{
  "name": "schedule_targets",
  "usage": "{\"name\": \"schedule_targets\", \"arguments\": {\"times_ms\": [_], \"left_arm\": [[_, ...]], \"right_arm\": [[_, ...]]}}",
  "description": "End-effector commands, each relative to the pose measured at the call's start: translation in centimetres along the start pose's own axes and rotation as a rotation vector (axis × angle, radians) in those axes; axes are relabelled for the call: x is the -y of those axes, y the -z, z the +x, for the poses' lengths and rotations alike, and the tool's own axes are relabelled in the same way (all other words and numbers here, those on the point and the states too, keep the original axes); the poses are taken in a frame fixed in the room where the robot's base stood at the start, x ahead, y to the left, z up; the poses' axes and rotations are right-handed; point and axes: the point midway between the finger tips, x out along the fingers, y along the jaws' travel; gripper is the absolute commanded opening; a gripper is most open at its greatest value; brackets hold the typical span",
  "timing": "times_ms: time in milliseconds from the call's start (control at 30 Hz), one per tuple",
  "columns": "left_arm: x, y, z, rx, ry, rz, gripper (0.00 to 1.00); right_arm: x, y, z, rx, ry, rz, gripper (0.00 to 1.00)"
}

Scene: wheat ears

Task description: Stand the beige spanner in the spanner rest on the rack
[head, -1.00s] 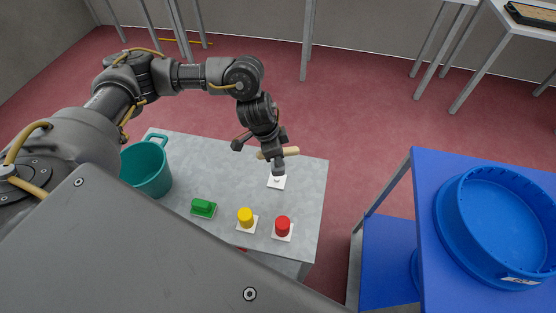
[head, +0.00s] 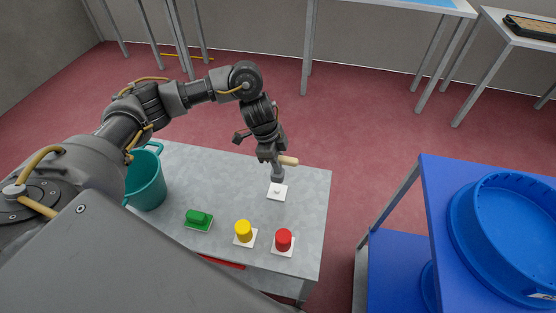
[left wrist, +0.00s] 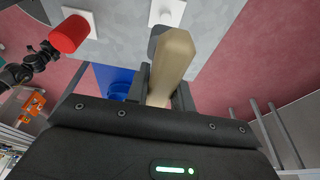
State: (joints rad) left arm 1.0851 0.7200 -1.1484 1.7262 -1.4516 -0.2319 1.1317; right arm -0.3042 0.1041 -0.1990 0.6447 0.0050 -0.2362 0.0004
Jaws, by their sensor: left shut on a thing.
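My left gripper (head: 270,156) is shut on the beige spanner. The spanner's beige end (head: 288,160) sticks out to the right of the fingers in the head view. In the left wrist view the beige bar (left wrist: 173,58) fills the space between the fingers and points away from the palm; the rest of it is hidden by the gripper. The gripper is above a white square plate (head: 277,192) on the grey table, and I cannot tell the exact gap. I cannot make out a spanner rest. A dark jointed part (left wrist: 20,72), perhaps my right arm, shows at the left wrist view's edge.
The grey table (head: 230,185) carries a teal bucket (head: 146,182), a green block (head: 198,218), a yellow cylinder (head: 243,230) and a red cylinder (head: 284,239). A blue stand (head: 437,215) with a round blue tub (head: 505,225) is at the right. Red floor lies between them.

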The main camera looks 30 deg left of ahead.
Motion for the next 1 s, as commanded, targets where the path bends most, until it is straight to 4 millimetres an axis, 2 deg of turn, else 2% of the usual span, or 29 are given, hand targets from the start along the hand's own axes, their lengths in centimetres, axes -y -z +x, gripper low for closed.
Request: {"name": "schedule_targets", "arguments": {"times_ms": [133,367,700,1000], "left_arm": [[0.0,-0.1,-0.1,-0.002,-0.001,-0.001,0.00],[0.0,-0.7,2.4,-0.002,0.000,-0.002,0.00],[0.0,-1.5,5.2,-0.002,0.000,-0.001,0.00],[0.1,-1.6,5.6,-0.002,0.001,-0.001,0.00]], "right_arm": [[0.4,-0.3,-0.6,0.005,0.006,0.001,0.36],[0.5,-0.5,0.9,0.009,0.005,0.002,0.36],[-0.7,0.3,2.1,-0.010,-0.009,-0.007,0.36],[-0.8,0.2,2.3,-0.014,-0.013,-0.009,0.36]]}}
